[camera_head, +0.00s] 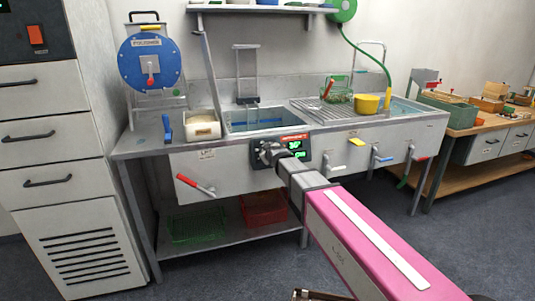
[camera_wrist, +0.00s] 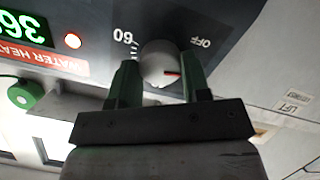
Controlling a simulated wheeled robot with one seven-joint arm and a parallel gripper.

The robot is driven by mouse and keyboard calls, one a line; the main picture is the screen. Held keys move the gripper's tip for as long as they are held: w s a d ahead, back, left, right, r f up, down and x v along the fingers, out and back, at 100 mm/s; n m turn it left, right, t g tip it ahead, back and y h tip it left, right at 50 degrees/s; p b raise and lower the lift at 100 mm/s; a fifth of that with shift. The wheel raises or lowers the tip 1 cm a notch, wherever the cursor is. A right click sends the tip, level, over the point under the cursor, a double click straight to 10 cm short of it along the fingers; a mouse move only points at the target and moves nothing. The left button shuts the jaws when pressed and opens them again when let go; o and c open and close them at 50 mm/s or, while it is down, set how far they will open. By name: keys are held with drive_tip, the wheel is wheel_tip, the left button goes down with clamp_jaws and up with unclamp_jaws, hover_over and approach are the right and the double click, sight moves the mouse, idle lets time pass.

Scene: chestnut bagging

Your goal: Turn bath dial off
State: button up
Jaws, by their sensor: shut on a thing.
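The red line lies on the knob's right part, below the OFF lettering. My gripper (camera_wrist: 160,78) has its two dark green fingers on either side of the knob and is shut on it. In the head view my gripper (camera_head: 264,153) is at the front of the bath's control panel (camera_head: 296,146) and hides the dial.
A red-handled lever (camera_head: 195,184) sticks out left of my gripper.

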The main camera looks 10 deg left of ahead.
drive_tip(key=n, duration=0.6)
drive_tip(key=shift+f, duration=0.1)
drive_tip(key=shift+n, duration=0.4)
drive_tip(key=shift+t, duration=0.3)
drive_tip(key=o, duration=0.9)
drive_tip(key=v, duration=1.1)
